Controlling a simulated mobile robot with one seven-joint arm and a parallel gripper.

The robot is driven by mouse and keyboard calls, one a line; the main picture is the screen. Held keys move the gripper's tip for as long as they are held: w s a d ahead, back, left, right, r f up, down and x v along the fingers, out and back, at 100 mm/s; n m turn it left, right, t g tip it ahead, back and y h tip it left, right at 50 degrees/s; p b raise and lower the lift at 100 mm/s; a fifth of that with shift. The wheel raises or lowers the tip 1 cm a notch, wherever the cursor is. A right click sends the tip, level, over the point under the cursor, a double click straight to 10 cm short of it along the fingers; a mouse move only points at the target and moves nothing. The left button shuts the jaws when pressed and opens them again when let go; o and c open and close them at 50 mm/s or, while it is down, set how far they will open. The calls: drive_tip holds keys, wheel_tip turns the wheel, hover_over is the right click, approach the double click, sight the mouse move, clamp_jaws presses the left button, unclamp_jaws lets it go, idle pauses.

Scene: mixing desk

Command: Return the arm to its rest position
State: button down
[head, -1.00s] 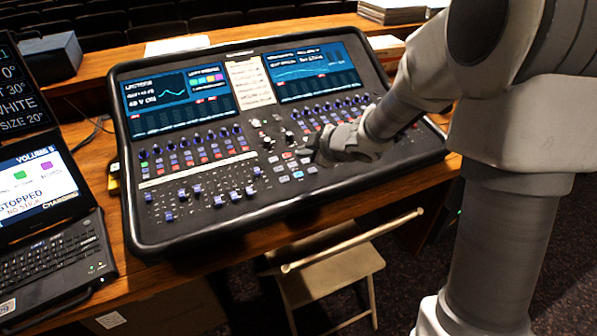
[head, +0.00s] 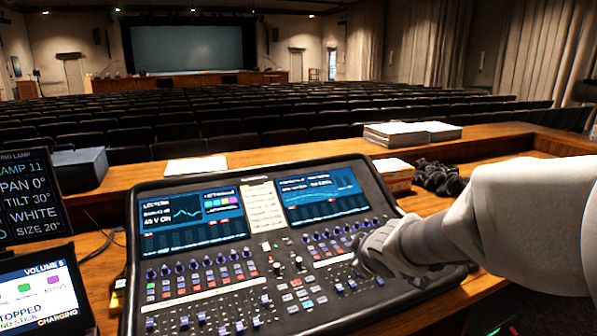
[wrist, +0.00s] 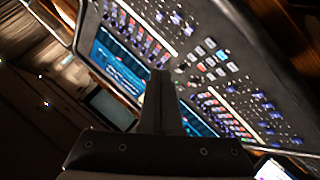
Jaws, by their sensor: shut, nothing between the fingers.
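My gripper (head: 364,262) is over the right half of the mixing desk in the head view, with my arm reaching in from the right. The wrist view shows my gripper (wrist: 160,95) as a dark shape with its fingers together and nothing between them. The mixing desk (head: 262,240) is a black console with two lit screens, rows of knobs, faders and small buttons. It also shows tilted in the wrist view (wrist: 235,45). Whether the gripper touches the desk is hard to tell; part of the right fader bank is hidden behind it.
Two lit displays (head: 42,298) stand at the left. A dark box (head: 80,168), papers (head: 194,170), stacked books (head: 412,133) and a coiled black cable (head: 438,178) lie on the wooden desk (head: 480,148). Rows of seats (head: 240,118) and a stage screen lie beyond.

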drive_tip(key=s+d+r+m+g+h, duration=0.1)
drive_tip(key=s+d+r+m, duration=0.1)
drive_tip(key=s, duration=0.2)
drive_tip(key=s+d+r+m+h+p, duration=0.1)
drive_tip(key=s+r+m, duration=0.1)
drive_tip(key=s, duration=0.2)
drive_tip(key=s+d+r+m+g+h, duration=0.1)
drive_tip(key=s+d+r+m, duration=0.1)
drive_tip(key=s, duration=0.2)
drive_tip(key=s+a+m+g+y+p, duration=0.1)
drive_tip(key=s+a+m+g+y, duration=0.1)
drive_tip(key=s, duration=1.2)
drive_tip(key=shift+s+a+r+m+y, duration=0.15)
drive_tip(key=shift+a+m+y, duration=0.15)
drive_tip(key=shift+a+m, duration=0.65)
